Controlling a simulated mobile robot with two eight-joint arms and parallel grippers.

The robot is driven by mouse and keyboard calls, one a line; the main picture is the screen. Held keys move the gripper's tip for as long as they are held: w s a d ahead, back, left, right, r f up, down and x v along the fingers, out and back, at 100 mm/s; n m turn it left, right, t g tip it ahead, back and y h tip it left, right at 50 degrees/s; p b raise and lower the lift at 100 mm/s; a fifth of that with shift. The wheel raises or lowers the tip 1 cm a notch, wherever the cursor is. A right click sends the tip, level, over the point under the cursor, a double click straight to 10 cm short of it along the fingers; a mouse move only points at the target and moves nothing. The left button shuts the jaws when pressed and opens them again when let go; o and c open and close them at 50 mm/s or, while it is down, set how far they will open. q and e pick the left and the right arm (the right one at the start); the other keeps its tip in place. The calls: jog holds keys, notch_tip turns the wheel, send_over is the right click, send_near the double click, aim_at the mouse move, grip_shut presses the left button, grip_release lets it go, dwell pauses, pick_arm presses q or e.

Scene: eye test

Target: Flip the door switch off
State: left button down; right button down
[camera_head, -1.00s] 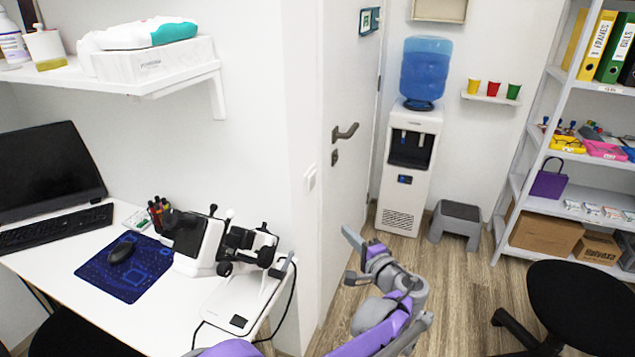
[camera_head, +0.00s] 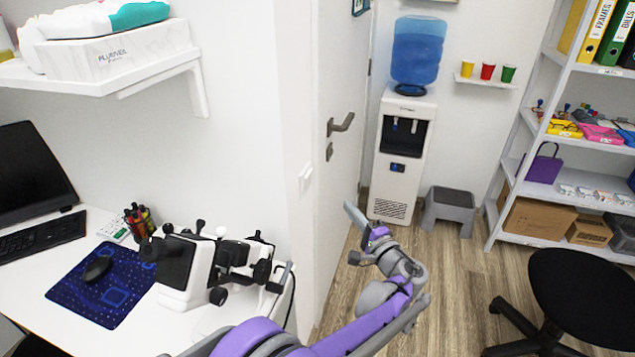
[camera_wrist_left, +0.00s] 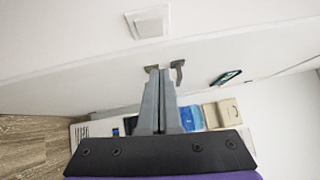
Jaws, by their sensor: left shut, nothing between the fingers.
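The white door switch (camera_head: 305,177) is on the narrow white wall beside the door, left of the door handle. It also shows in the left wrist view (camera_wrist_left: 148,21) as a square plate with a rocker, near the top. Whether it is on or off I cannot tell. My left gripper (camera_head: 349,207) is right of the switch and a little lower in the head view, apart from it. In the left wrist view the fingers (camera_wrist_left: 160,71) are together and empty, with the switch beyond and above their tips. My right gripper is not in view.
A white door (camera_head: 335,90) with a grey handle (camera_head: 341,124) is right of the switch. A desk with a black-and-white instrument (camera_head: 190,268) stands at left, below a wall shelf (camera_head: 150,75). A water dispenser (camera_head: 402,180), grey step stool (camera_head: 448,203) and black chair (camera_head: 580,290) are at right.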

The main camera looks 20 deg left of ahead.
pick_arm(q)
send_near(311, 174)
jog(key=w+a, duration=0.3)
jog(key=w, duration=0.2)
jog(key=shift+s+a+p, duration=0.1)
jog(key=shift+a+p, duration=0.25)
jog(key=shift+a, duration=0.15)
jog(key=shift+r, duration=0.1)
jog(key=shift+a+r, duration=0.25)
jog(key=shift+a, duration=0.2)
jog(key=shift+d+f, duration=0.15)
